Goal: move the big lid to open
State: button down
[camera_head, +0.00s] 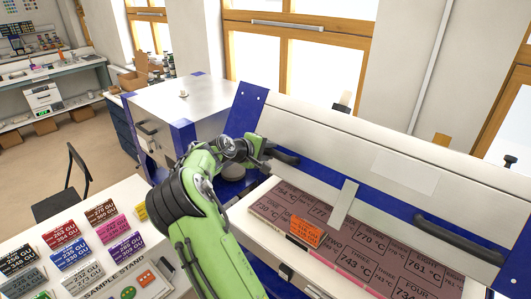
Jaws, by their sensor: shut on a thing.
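The big lid (345,135) is a long white panel with blue edging, tilted up along the back of the kiln. It has a dark handle (284,157) at its left and another dark handle (458,240) at its right. The kiln bed (370,245) below is exposed and covered with mauve tiles printed with temperatures. My gripper (266,150) reaches in from the lower left, at the left handle, and is shut on it. The fingertips are small and partly hidden, so their exact hold is hard to see.
An orange card (305,232) stands on the bed. A white upright strip (344,204) stands before the lid. A sample stand (120,275) with several coloured cards is lower left. A white box with blue corners (185,98) stands behind my arm. A black chair (66,190) is left.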

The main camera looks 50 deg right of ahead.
jog(key=c, duration=0.9)
grip_release()
jog(key=shift+c, duration=0.2)
jog(key=b+v, duration=0.1)
jog(key=v, duration=1.4)
jog(key=shift+a, duration=0.25)
